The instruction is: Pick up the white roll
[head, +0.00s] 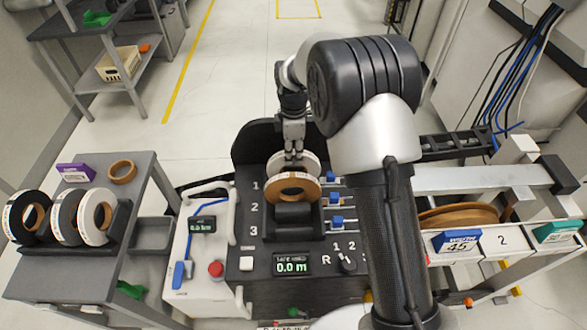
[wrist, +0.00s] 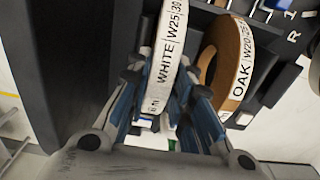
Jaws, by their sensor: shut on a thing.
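A white roll (head: 278,162), labelled "WHITE W25", stands upright at the back of the black numbered rack (head: 244,160). It also shows in the wrist view (wrist: 166,50), between my finger pads. My gripper (head: 293,148) reaches down from above and is shut on this roll, one finger on each side. An oak roll (head: 293,188), labelled "OAK" in the wrist view (wrist: 234,62), stands upright just in front of the white roll, close beside my finger. Whether the white roll's lower edge rests in the rack is hidden.
A grey cart (head: 140,170) on the left holds black, grey and white rolls (head: 98,217), a brown ring (head: 123,172) and a purple box (head: 74,172). A control panel (head: 205,225) adjoins the rack. A large wooden-coloured coil (head: 460,214) lies to the right. Open floor lies behind.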

